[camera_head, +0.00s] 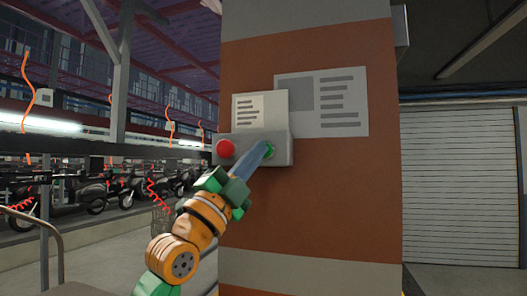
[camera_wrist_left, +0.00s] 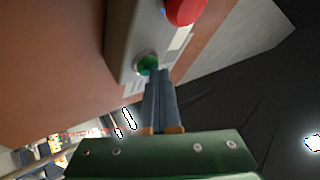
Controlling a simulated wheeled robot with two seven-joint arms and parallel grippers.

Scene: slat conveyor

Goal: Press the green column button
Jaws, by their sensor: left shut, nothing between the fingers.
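The green button (camera_head: 269,149) sits on the right part of a grey button box (camera_head: 283,153) on the column (camera_head: 320,210). A red button (camera_head: 225,148) is on the same box to its left. My left gripper (camera_head: 265,152) is shut and empty, with its fingertips at the green button. In the left wrist view the green button (camera_wrist_left: 146,64) shows just beyond the fingertips (camera_wrist_left: 157,74), partly covered by them. I cannot tell whether they touch or whether the button is pressed in. The right gripper is not in view.
Two paper notices, a small one (camera_head: 259,106) and a larger one (camera_head: 340,100), are on the column above the box. Several motorcycles (camera_head: 75,195) stand behind at the left. A roller shutter (camera_head: 460,185) is at the right.

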